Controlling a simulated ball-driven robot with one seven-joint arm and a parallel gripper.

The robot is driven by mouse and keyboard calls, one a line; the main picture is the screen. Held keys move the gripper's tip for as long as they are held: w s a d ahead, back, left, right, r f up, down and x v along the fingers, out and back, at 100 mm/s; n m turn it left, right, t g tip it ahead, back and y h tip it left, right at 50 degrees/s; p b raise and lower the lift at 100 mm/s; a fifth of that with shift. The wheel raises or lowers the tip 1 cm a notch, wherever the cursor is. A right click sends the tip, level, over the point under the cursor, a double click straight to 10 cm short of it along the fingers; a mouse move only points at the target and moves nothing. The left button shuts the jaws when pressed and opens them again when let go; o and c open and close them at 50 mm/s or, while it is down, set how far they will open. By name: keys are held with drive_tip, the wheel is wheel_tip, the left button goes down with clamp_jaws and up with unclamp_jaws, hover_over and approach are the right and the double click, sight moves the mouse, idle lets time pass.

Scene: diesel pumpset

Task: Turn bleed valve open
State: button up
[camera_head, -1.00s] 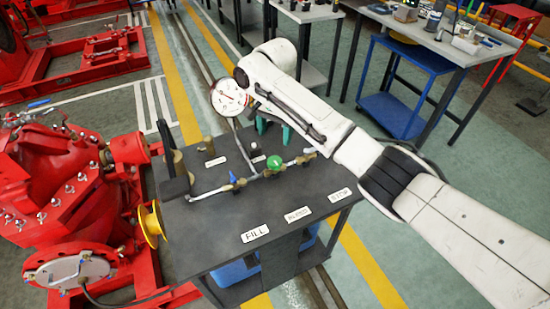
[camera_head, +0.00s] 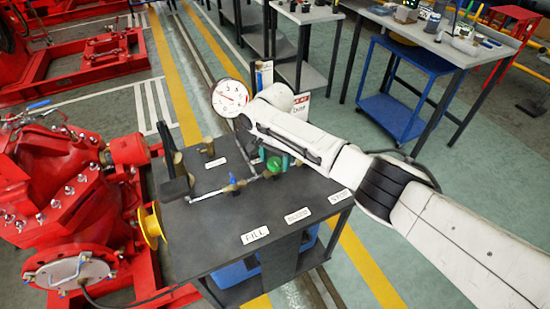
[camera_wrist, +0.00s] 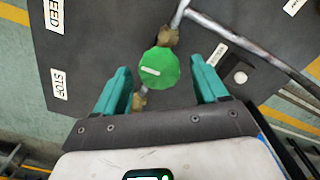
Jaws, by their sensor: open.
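A green faceted knob (camera_head: 274,164) with a white line on top sits on a brass valve on the grey pipe across the dark bench (camera_head: 215,218). The tag "BLEED" (camera_head: 297,215) is on the bench's front edge in line with it. In the wrist view the green knob (camera_wrist: 159,68) lies between the teal fingers of my gripper (camera_wrist: 159,80), with gaps on both sides. The gripper is open and empty. I cannot tell how far above the knob the fingertips are. In the head view my arm partly hides the gripper (camera_head: 273,157) and the pipe's far end.
A blue-handled valve (camera_head: 233,180) is on the same pipe, left of the green knob. A round gauge (camera_head: 230,97) stands behind. Tags "FILL" (camera_head: 254,235) and "STOP" (camera_head: 340,196) flank "BLEED". A red pump (camera_head: 60,180) and yellow wheel (camera_head: 151,225) are at left.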

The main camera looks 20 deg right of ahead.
drive_tip(key=shift+c, duration=0.2)
drive_tip(key=c, duration=1)
